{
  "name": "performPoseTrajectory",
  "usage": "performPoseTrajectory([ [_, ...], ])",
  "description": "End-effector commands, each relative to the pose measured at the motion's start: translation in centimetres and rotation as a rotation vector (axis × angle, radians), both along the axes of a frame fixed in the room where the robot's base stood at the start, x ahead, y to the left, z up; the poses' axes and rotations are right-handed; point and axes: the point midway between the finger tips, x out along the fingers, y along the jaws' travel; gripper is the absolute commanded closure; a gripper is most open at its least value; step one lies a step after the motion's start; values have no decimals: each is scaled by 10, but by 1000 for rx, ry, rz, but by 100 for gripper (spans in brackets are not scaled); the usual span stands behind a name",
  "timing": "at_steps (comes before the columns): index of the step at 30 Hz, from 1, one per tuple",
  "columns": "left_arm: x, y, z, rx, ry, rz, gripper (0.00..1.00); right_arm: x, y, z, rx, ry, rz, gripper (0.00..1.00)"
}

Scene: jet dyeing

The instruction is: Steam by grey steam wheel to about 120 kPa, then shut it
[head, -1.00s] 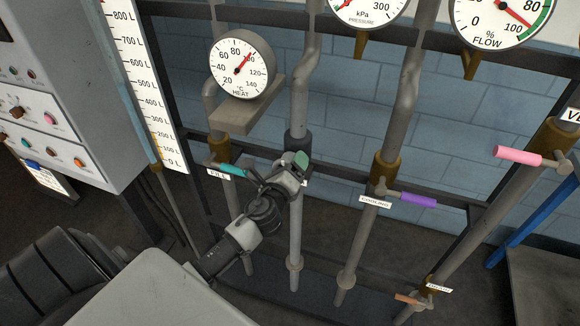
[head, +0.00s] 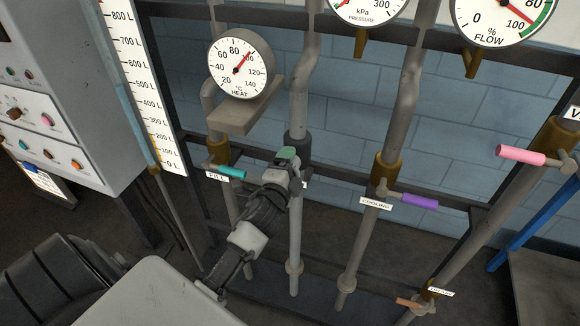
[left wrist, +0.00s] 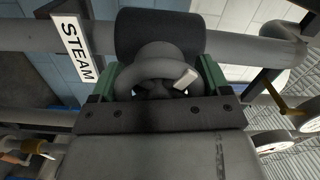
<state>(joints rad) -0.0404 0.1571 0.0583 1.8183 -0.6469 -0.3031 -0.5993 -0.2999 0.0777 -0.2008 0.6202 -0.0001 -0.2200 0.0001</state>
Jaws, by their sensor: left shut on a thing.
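My left gripper (head: 287,158) is in front of the steam pipe in the head view and hides the wheel there. In the left wrist view the round grey steam wheel (left wrist: 160,57) sits between the two green-edged fingers, and the gripper is shut on it. The white STEAM sign (left wrist: 76,47) is beside it. The kPa pressure gauge (head: 364,12) is cut off by the top edge of the head view; its red needle shows at the low left end of the visible scale. My right gripper is not in view.
The teal FILL handle (head: 230,172) is close to the left of my gripper. The purple COOLING handle (head: 420,201) and pink handle (head: 520,155) are further right. The HEAT gauge (head: 240,66) reads near 100. A grey control cabinet (head: 90,150) stands at left.

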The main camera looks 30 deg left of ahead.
Motion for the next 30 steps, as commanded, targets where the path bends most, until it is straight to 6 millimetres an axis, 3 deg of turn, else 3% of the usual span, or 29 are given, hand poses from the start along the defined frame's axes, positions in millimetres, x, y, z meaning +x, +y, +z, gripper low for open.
performPoseTrajectory([
  [18, 0, 1, 2, -533, -126, 1, 47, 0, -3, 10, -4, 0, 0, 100],
  [30, 0, 1, 2, -705, -167, 0, 47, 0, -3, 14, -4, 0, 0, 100],
])
